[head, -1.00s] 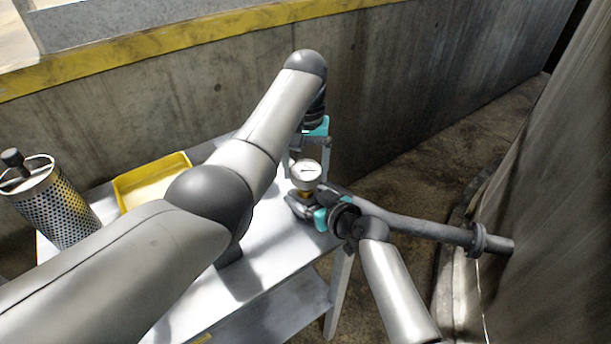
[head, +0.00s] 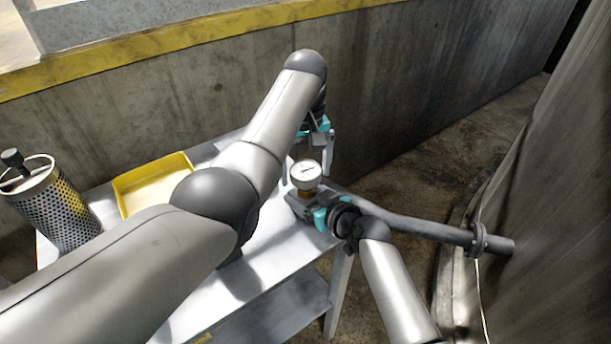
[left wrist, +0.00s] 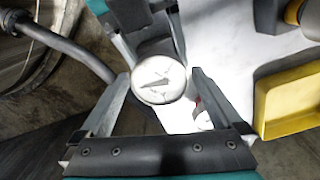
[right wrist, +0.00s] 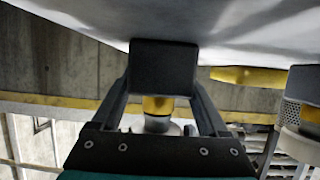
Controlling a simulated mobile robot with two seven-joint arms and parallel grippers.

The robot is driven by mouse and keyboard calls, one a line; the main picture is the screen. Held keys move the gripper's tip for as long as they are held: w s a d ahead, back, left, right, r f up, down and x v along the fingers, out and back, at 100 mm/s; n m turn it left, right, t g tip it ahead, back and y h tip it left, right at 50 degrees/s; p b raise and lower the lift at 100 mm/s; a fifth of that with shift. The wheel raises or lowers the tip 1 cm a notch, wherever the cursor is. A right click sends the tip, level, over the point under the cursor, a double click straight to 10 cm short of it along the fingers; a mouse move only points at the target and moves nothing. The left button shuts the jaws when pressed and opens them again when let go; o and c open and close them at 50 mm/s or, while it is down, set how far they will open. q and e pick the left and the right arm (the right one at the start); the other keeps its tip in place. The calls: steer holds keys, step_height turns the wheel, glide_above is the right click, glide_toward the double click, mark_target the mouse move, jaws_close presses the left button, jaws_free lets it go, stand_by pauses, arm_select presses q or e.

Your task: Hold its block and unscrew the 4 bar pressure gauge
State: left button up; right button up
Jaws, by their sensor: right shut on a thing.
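The pressure gauge (head: 306,171), with a white dial, stands upright on a brass fitting (head: 304,192) above a dark block near the table's right end. My right gripper (head: 308,204) is shut on the block (right wrist: 163,68), which shows between its fingers in the right wrist view. My left gripper (head: 309,168) reaches in from behind and above. Its two fingers are spread on either side of the gauge, with gaps in the left wrist view, where the dial (left wrist: 160,84) sits between them. The dial figures are too small to read.
A yellow tray (head: 122,197) and a perforated metal cylinder (head: 62,215) stand on the left of the white table (head: 265,262). A dark flanged pipe (head: 425,229) runs close by on the right. A concrete wall (head: 400,90) rises behind.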

arm_select(q)
steer(key=m, duration=1.5)
steer(key=shift+m, duration=0.3)
steer(key=m, duration=0.5)
steer(key=shift+c, duration=0.2)
steer(key=c, duration=1.3)
steer(key=n, duration=0.5)
steer(key=shift+r, duration=0.1)
steer(key=shift+c, duration=0.2)
